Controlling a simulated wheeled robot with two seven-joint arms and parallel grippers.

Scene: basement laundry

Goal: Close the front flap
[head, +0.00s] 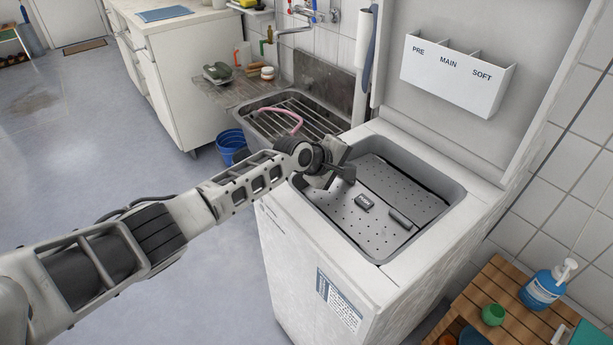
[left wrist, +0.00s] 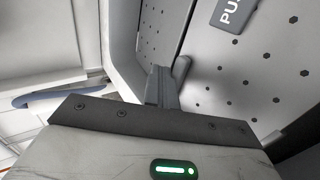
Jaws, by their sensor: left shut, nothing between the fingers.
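The top-loading washing machine (head: 300,235) stands with its lid (head: 470,60) raised. Inside its opening, two perforated grey metal flaps lie about flat, with a thin seam between them. The front flap (head: 345,212) is on the near side and the rear flap (head: 405,178) on the far side. I cannot tell whether the flaps are latched. My left gripper (head: 348,173) is shut and empty over the opening's left end, hiding part of it. In the left wrist view its fingers (left wrist: 165,85) are close to the perforated metal; contact is unclear. My right gripper is not in view.
A dispenser (head: 455,75) marked PRE, MAIN, SOFT is on the lid. A sink (head: 300,115) and blue bucket (head: 231,146) stand behind left. A wooden rack (head: 480,310) with a blue bottle (head: 543,288) is at right. The left floor is clear.

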